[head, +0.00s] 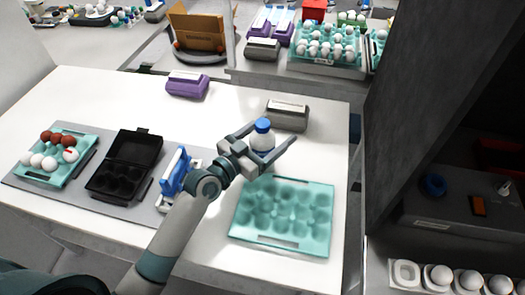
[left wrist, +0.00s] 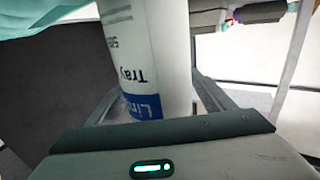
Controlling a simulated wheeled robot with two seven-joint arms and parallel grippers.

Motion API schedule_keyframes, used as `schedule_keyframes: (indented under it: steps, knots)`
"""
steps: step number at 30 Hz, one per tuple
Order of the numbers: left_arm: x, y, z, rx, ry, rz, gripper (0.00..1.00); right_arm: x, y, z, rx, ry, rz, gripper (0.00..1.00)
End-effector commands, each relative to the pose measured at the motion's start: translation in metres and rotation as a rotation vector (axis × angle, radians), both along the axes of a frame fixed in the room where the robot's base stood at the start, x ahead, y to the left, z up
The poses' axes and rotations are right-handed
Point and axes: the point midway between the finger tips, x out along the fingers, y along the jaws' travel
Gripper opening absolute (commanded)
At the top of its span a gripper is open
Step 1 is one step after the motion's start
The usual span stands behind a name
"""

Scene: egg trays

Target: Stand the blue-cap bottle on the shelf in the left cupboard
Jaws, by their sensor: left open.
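The blue-cap bottle (head: 262,141) stands upright on the white table, a white body under a blue cap. My left gripper (head: 274,131) is open, with its fingers on either side of the bottle. In the left wrist view the bottle (left wrist: 150,60), with a printed label and a blue band, fills the middle close to the palm between the spread fingers. Whether a finger touches it I cannot tell. My right gripper is out of view. No shelf that I can name as the left cupboard's is clear in these views.
A teal empty egg tray (head: 240,232) lies just in front of the bottle. A grey box (head: 287,115) stands behind it, a purple one (head: 187,85) further left. A black carton (head: 127,150) and an egg tray (head: 85,160) lie left. A tall dark panel (head: 420,100) rises right.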

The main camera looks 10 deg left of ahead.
Motion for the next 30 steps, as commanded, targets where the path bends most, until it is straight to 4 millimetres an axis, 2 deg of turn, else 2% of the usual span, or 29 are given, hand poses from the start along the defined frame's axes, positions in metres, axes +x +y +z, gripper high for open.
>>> schedule_keyframes:
  steps: [2, 5, 9, 12, 23, 30]
  knots:
    - [0.0, 0.0, 0.0, 0.0, 0.0, 0.0, 0.75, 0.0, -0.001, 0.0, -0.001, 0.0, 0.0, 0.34]
    - [0.0, 0.0, 0.0, 0.0, 0.0, 0.0, 0.54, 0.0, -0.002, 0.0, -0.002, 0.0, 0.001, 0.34]
    - [0.0, 0.0, 0.0, 0.0, 0.0, 0.0, 0.2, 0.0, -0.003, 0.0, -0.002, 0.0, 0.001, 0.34]
    - [0.0, 0.0, 0.0, 0.0, 0.0, 0.0, 0.0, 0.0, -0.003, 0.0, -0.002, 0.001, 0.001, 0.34]
    - [0.0, 0.0, 0.005, -0.002, -0.003, 0.0, 0.0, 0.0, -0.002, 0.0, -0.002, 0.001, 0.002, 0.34]
    - [0.0, 0.0, 0.028, -0.002, -0.007, 0.0, 0.0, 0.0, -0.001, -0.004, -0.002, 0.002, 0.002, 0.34]
